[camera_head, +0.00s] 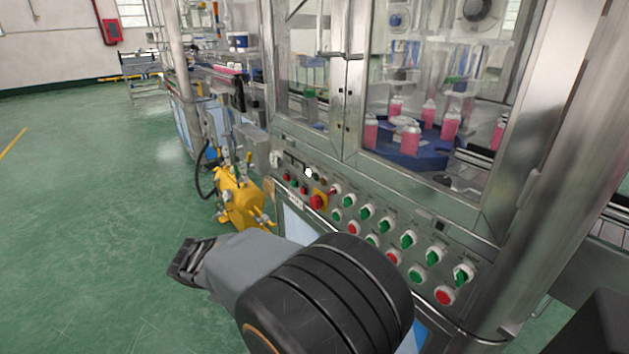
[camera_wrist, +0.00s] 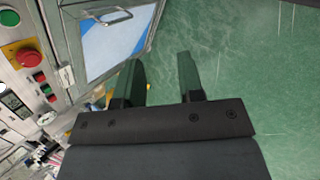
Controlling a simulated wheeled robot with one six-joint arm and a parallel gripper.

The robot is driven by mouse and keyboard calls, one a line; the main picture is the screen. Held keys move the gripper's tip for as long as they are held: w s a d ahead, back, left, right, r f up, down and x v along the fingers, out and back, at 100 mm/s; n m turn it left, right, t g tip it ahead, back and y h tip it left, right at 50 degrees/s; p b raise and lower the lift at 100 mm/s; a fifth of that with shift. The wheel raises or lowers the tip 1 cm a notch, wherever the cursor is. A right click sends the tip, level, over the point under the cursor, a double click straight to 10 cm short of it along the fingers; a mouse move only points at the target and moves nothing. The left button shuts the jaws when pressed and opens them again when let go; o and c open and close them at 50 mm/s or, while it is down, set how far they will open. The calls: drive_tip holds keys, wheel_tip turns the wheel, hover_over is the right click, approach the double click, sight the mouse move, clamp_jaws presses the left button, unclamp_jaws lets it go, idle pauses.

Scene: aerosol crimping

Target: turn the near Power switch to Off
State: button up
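The machine's slanted control panel (camera_head: 385,225) carries rows of green rotary switches and red buttons. I cannot read their labels, so I cannot tell which is the near Power switch. A green switch (camera_head: 463,276) sits at the panel's right end. My gripper (camera_head: 180,262) is to the left of the panel, apart from it and over the floor. In the wrist view, my gripper (camera_wrist: 160,75) has its two fingers apart with nothing between them. My arm covers the lower part of the machine front.
A red emergency button (camera_head: 317,202) on a yellow plate is on the panel's left part; it also shows in the wrist view (camera_wrist: 24,58). A yellow pump-like unit (camera_head: 240,198) stands left of the machine. Pink cans (camera_head: 411,138) stand behind glass. Green floor (camera_head: 90,200) at left is clear.

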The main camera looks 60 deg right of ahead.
drive_tip(key=d+r+n+g+h+p, duration=0.25)
drive_tip(key=d+r+h, duration=0.2)
drive_tip(key=d, duration=0.45)
drive_tip(key=n+g+h+p, duration=0.1)
drive_tip(key=n+h+p, duration=0.25)
drive_tip(key=h, duration=0.25)
approach(329, 192)
drive_tip(key=shift+h, duration=0.25)
drive_tip(key=x, duration=0.7)
drive_tip(key=shift+s+d+f, duration=0.15)
drive_tip(key=shift+s+d, duration=0.1)
drive_tip(key=shift+d, duration=0.1)
drive_tip(key=shift+x, duration=0.95)
clamp_jaws()
